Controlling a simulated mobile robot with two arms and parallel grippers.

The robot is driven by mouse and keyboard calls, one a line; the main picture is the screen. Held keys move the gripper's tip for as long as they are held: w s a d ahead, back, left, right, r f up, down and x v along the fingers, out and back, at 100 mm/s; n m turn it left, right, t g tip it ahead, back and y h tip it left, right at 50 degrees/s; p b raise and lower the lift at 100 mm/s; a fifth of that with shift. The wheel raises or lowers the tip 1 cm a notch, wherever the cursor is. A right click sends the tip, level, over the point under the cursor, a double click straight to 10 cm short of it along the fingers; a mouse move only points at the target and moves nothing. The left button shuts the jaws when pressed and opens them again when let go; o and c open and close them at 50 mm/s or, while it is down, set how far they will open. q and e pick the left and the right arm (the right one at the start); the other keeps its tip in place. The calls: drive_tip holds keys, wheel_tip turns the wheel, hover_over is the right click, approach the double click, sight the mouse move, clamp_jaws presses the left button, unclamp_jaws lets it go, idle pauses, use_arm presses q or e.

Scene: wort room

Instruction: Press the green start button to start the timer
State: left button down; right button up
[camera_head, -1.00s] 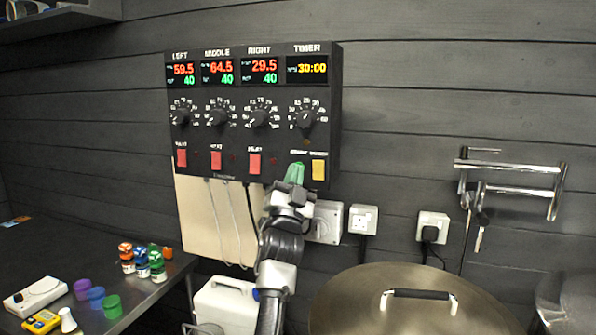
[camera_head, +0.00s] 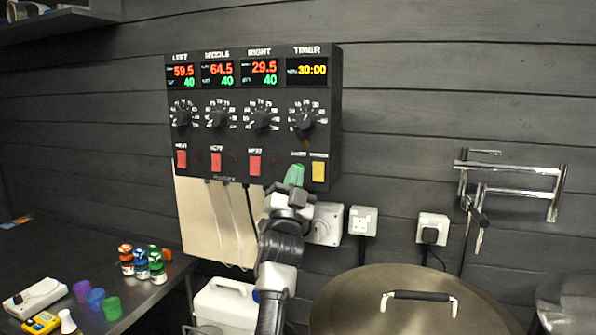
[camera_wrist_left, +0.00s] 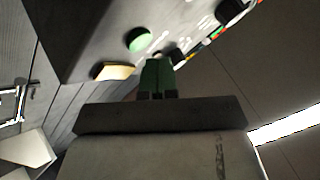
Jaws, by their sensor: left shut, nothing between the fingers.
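The black control box (camera_head: 330,110) hangs on the wall, with a TIMER display (camera_head: 306,70) at its upper right reading 30:00. My left gripper (camera_head: 296,168) is shut and empty, with green fingers pointing up at the box's lower right. In the head view the fingers cover the spot left of the yellow button (camera_head: 318,171), so the green start button is hidden there. In the left wrist view the round green start button (camera_wrist_left: 140,38) shows just beyond the shut fingers (camera_wrist_left: 158,60), slightly left of them. I cannot tell whether they touch. My right gripper is not in view.
Red switches (camera_head: 216,160) and black knobs (camera_head: 262,117) sit left of the timer section. Below are wall sockets (camera_head: 363,221) and a large lidded pot (camera_head: 350,300). A metal table (camera_head: 60,250) at left holds small bottles and cups.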

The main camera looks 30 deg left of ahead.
use_arm(q)
drive_tip(key=shift+w, duration=0.1)
idle(0.7)
drive_tip(key=shift+w+a+b, duration=0.1)
drive_tip(key=shift+w+b, duration=0.2)
drive_tip(key=shift+w+b, duration=0.35)
idle(0.6)
drive_tip(key=shift+s, duration=0.1)
drive_tip(key=shift+s+p, duration=0.35)
drive_tip(key=shift+s, duration=0.35)
drive_tip(key=s+p, duration=0.1)
drive_tip(key=s, duration=0.1)
drive_tip(key=s+d+p, duration=0.1)
drive_tip(key=s, duration=0.1)
drive_tip(key=shift+s+d, duration=0.2)
drive_tip(key=shift+s, duration=0.2)
